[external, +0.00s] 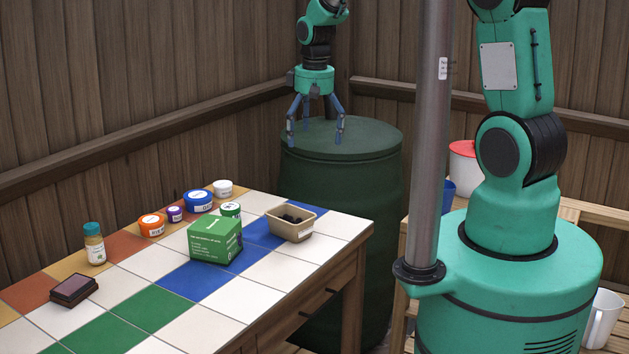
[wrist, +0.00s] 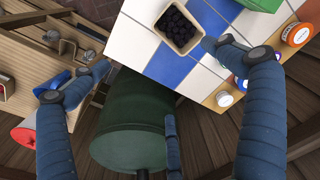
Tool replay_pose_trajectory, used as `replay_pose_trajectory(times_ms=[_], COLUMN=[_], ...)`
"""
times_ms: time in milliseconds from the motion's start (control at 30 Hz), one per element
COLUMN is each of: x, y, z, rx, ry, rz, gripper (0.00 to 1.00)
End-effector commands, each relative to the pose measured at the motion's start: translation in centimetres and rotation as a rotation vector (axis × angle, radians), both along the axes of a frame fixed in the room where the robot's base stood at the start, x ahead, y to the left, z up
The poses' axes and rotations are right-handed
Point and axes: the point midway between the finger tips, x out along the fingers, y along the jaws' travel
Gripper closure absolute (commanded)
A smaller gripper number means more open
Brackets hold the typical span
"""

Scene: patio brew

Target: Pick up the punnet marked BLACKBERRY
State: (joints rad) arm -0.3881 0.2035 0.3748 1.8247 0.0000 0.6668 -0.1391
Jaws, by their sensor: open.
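A tan punnet (external: 284,229) holding dark berries stands upright on the tiled table (external: 230,308), near its right back corner. It carries a white label, too small to read. The punnet also shows in the wrist view (wrist: 194,43), at the top centre, with the berries visible from above. My gripper (external: 316,138) is open and empty, with its blue fingers spread over the dark green barrel behind the table. It is apart from the punnet, behind and above it. In the wrist view my gripper (wrist: 156,62) has its fingers spread at left, right and bottom.
A green box (external: 215,242) and a green-labelled tin (external: 231,210) stand left of the punnet. Several tubs, a teal-capped jar (external: 94,245) and a dark pad (external: 73,290) are farther left. The barrel (external: 340,170) stands behind the table. A wooden bench at right holds a white mug (external: 600,320).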

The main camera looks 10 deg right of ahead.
Motion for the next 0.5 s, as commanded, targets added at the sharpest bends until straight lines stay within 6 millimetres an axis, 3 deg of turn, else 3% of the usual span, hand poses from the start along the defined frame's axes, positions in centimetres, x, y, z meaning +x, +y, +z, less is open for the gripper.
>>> replay_pose_trajectory(times_ms=[100,233,333,500], x=[0.3,0.4,0.4,0.4], y=[2.1,3.6,4.4,5.0], z=[-3.9,-7.0,-8.6,-9.7], rx=[-0.013,-0.023,-0.027,-0.030], ry=[0.029,0.050,0.059,0.065], rz=[0.036,0.065,0.081,0.091], gripper=[0.00,0.00,0.00,0.00])
